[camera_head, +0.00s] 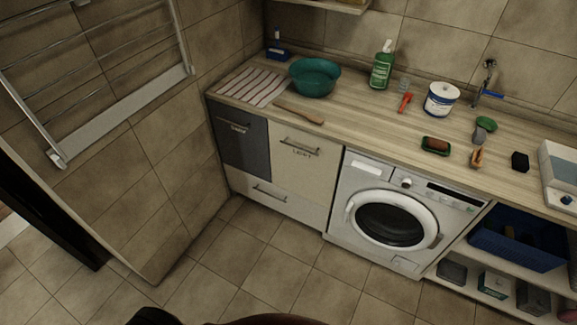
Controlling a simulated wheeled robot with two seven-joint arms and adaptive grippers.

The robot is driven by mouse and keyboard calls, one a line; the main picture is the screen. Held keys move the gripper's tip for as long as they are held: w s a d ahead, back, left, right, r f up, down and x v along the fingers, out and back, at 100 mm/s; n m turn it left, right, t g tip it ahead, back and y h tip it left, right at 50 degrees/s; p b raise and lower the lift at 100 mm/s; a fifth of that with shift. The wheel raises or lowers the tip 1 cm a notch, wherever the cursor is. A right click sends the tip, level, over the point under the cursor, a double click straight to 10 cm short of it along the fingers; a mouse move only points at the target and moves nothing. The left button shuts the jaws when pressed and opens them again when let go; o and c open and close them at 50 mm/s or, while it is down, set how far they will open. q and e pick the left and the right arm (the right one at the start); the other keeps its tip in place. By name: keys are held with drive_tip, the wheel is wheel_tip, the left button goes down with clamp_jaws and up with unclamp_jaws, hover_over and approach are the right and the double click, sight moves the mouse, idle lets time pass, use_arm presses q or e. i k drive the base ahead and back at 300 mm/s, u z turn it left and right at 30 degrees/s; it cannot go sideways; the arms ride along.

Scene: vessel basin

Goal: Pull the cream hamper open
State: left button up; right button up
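The cream hamper (303,175) is a tall cream front under the wooden counter, between the dark grey hamper front and the washing machine. It looks shut, flush with its neighbours. A bar handle (299,146) runs across its upper part, with small dark lettering just below. Neither of my grippers shows in the head view.
The dark grey hamper front (241,148) is to its left, and a cream drawer (276,197) lies below. The washing machine (393,217) stands to its right. The counter (350,125) holds a teal basin (314,78) and bottles. The tiled floor (265,270) in front is clear.

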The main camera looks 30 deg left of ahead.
sight(305, 165)
drive_tip(key=z, duration=0.1)
drive_tip(key=k, duration=0.4)
drive_tip(key=u, duration=1)
drive_tip(key=i, duration=0.8)
drive_tip(key=u, duration=0.25)
